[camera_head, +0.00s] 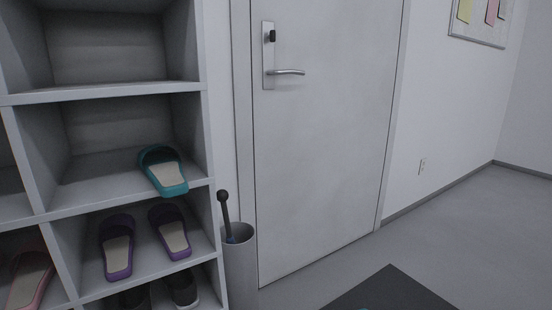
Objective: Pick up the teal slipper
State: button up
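One teal slipper (173,189) with a pale insole lies in a middle cubby of the white shelf unit (110,98), at the right side of that cubby. Its open heel end points toward the front, at the cubby's front edge, and its strap end is farther back. No second teal slipper shows. My gripper is not in view.
Purple slippers (118,261) lie in the cubby below, dark shoes (184,289) under them, and a pink slipper (29,280) at lower left. A grey cylindrical bin (240,270) with a dark-handled item (224,204) stands right of the shelf. A closed door (325,120) is behind; a dark mat (390,292) lies on open floor.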

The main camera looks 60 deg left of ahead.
aim_at(164, 169)
jog(key=z, duration=0.35)
jog(key=k, duration=0.95)
jog(key=u, duration=1.3)
jog(key=i, duration=0.45)
